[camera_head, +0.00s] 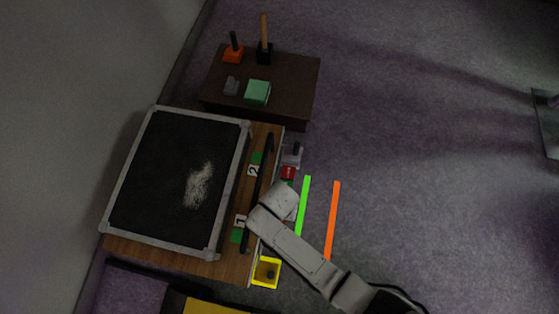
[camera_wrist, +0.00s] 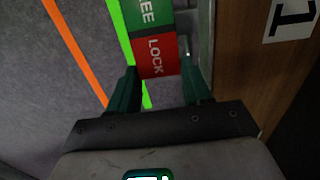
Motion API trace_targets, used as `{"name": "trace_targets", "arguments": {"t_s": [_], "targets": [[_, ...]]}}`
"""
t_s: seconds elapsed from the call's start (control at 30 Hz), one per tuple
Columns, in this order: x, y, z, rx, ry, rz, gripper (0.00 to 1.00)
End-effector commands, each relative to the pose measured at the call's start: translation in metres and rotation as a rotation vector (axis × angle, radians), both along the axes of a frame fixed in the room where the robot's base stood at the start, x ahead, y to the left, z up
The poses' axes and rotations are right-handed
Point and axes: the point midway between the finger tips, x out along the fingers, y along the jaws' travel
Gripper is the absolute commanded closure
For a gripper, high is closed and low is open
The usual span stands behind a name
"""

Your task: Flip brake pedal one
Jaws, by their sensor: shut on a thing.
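Brake pedal one (camera_wrist: 156,57) shows in the wrist view as a plate with a red LOCK face and a green FREE face (camera_wrist: 148,14) beyond it. My gripper (camera_wrist: 159,76) has its two dark green fingers on either side of the red end and is shut on it. In the head view my arm covers this pedal and my fingers. The number 1 label (camera_head: 240,221) is on the wooden cart side just left of my wrist; it also shows in the wrist view (camera_wrist: 292,18). A second pedal with a red face (camera_head: 288,172) sits beside the number 2 label (camera_head: 254,170).
A black-topped case with a pale frame (camera_head: 150,185) lies on the wooden cart. A dark bar (camera_head: 257,190) runs along its side. Green (camera_head: 303,205) and orange (camera_head: 332,220) strips mark open floor. A yellow square tray (camera_head: 266,272) and brown table (camera_head: 295,100) stand nearby.

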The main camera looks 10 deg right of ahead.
Motion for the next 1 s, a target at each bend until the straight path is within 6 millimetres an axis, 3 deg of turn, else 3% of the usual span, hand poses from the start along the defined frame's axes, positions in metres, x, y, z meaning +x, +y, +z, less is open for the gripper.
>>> {"name": "trace_targets", "arguments": {"t_s": [0.4, 0.83, 0.87, 1.0], "targets": [[0.008, -0.003, -0.019, 0.11, 0.307, -0.005, 0.82], [0.007, -0.003, -0.018, 0.128, 0.348, 0.0, 0.82], [0.007, -0.003, -0.018, 0.128, 0.348, 0.0, 0.49], [0.007, -0.003, -0.018, 0.127, 0.347, 0.0, 0.4]]}}
